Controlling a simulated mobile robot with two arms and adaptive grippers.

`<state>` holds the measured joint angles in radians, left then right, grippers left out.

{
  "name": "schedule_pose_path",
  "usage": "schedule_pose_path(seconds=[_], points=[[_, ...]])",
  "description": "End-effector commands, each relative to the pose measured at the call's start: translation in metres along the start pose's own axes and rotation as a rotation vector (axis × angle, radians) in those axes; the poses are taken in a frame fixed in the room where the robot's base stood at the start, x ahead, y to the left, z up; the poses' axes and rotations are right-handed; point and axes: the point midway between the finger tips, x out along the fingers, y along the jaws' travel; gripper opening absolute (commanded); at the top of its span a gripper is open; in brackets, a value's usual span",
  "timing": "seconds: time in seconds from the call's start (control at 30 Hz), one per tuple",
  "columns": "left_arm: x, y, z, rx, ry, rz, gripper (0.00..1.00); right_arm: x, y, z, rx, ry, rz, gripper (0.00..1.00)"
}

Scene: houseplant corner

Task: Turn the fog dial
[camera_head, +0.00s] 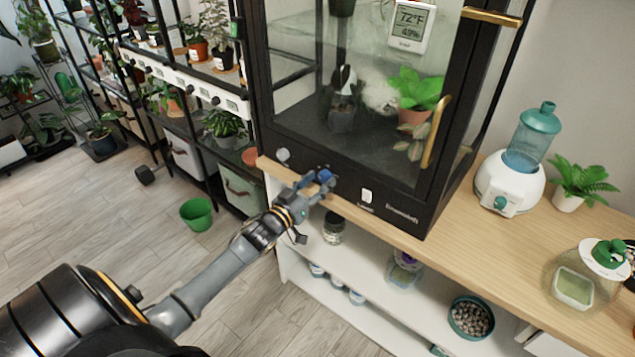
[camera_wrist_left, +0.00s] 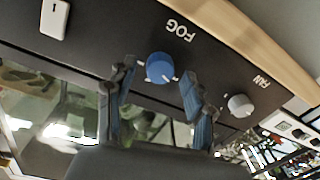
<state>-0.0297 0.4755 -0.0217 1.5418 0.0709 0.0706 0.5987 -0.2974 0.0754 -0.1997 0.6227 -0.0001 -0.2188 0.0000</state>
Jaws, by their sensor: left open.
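The blue fog dial (camera_wrist_left: 160,67) is on the dark front panel of the glass cabinet, beside the upside-down FOG label in the left wrist view. In the head view the dial (camera_head: 325,175) is partly hidden by my gripper. My left gripper (camera_wrist_left: 158,75) is open, with one finger on each side of the dial. I cannot tell whether either finger touches it. The left gripper (camera_head: 314,186) also shows at the cabinet's lower front in the head view. My right gripper is not in view.
The grey fan dial (camera_wrist_left: 240,105) and a white switch (camera_wrist_left: 54,18) flank the fog dial on the same panel. The cabinet stands on a wooden bench (camera_head: 470,262) with a humidifier (camera_head: 508,185). A plant rack (camera_head: 190,82) and a green bucket (camera_head: 196,213) are at the left.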

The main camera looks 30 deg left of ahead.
Motion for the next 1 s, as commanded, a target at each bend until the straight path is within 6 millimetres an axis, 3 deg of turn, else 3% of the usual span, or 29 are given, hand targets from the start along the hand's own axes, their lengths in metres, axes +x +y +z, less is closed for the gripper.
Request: schedule_pose_path(seconds=[0.23,0.5,1.0], points=[[0.0007,0.0002,-0.0001,0.000,0.000,0.000,0.53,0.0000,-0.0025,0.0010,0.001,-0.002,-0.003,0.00],[0.0005,0.0002,0.0000,-0.001,0.000,0.000,0.00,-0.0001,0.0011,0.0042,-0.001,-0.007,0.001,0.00],[0.0005,0.0007,-0.0004,0.124,0.006,0.001,0.00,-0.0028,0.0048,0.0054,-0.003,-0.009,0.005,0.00]])
